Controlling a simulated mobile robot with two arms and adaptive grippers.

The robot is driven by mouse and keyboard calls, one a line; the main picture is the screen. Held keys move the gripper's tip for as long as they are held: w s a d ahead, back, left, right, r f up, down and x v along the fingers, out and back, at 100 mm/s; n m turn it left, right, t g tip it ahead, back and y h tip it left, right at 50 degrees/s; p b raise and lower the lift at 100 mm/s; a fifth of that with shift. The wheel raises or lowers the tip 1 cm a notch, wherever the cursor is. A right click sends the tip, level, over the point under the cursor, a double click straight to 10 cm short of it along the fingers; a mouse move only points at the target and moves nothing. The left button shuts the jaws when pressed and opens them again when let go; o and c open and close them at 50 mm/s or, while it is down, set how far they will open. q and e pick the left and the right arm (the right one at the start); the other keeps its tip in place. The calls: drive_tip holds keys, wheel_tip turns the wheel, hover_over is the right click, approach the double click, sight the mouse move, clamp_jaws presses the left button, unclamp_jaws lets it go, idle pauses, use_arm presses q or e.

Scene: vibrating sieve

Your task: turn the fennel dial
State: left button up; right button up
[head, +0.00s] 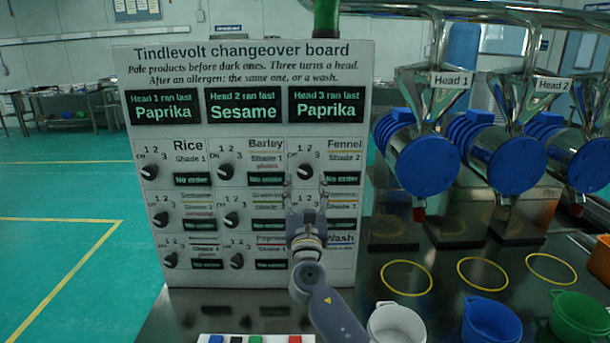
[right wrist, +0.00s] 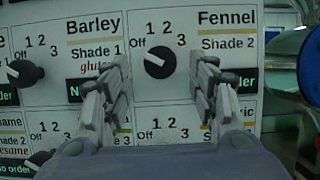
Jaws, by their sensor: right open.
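The changeover board (head: 245,60) stands upright on the bench. The fennel dial (head: 304,172) is a black knob at the right end of its top row, with marks Off, 1, 2 and 3. In the right wrist view the fennel dial (right wrist: 160,62) has its white pointer line towards the Off side. My right gripper (head: 305,189) is in front of the board, just below the dial. In the right wrist view my right gripper (right wrist: 161,75) is open, one finger on either side of the dial, with nothing held. Contact cannot be told. My left gripper is not in view.
The barley dial (right wrist: 22,73) is left of the fennel dial. Other dials fill the rows below, partly hidden by my gripper. Steel sieve heads with blue covers (head: 428,163) stand right of the board. White (head: 398,325), blue (head: 491,322) and green tubs (head: 580,318) sit at front right.

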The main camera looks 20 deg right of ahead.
sight(305, 175)
drive_tip(key=shift+x, duration=2)
drive_tip(key=c, duration=1.1)
